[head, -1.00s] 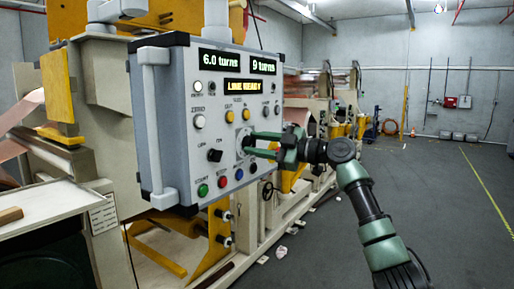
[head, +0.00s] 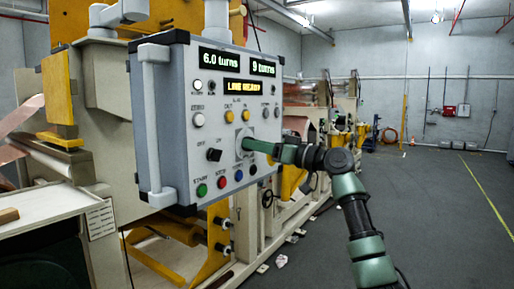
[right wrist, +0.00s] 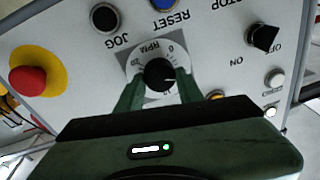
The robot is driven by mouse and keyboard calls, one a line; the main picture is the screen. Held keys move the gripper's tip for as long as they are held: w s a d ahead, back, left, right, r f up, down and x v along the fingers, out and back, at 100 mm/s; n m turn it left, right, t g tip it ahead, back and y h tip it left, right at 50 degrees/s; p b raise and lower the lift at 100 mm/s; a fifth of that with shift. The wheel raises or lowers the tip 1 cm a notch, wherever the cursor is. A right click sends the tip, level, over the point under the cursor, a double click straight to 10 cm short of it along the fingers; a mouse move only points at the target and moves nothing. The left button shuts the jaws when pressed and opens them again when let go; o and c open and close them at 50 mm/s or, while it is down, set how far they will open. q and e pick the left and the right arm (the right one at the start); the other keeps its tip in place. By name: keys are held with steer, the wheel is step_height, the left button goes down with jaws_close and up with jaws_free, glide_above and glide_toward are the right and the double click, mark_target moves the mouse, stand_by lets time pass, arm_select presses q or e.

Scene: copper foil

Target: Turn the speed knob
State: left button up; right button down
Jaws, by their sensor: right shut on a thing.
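The speed knob (right wrist: 160,75) is a black round knob on a white RPM dial in the right wrist view, its white mark pointing right. In the head view the dial plate (head: 240,146) shows on the grey control panel (head: 171,110), and the knob itself is hidden behind my gripper. My right gripper (head: 247,146) reaches in from the right and is shut on the knob. Its two green fingers (right wrist: 158,84) lie on either side of the knob in the right wrist view. My left gripper is not in view.
Close around the dial are a black JOG button (right wrist: 105,17), a blue RESET button (right wrist: 164,4), a black OFF/ON switch (right wrist: 263,38) and a red emergency button (right wrist: 28,81) on yellow. The floor (head: 430,210) at the right is clear.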

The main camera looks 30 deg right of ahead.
steer(key=shift+a+f+m+h+p, duration=0.1)
steer(key=shift+m+h+p, duration=0.55)
steer(key=shift+m+p, duration=3.05)
steer(key=shift+r+m+h+p, duration=0.1)
steer(key=shift+m+h+p, duration=0.9)
steer(key=shift+m, duration=4.95)
steer(key=shift+a+f+m+h+p, duration=0.1)
steer(key=shift+m+h+p, duration=0.25)
steer(key=shift+m+p, duration=3.5)
steer(key=shift+m+g+b, duration=0.3)
steer(key=shift+m+b, duration=0.75)
steer(key=shift+m, duration=0.15)
steer(key=c, duration=0.9)
jaws_free()
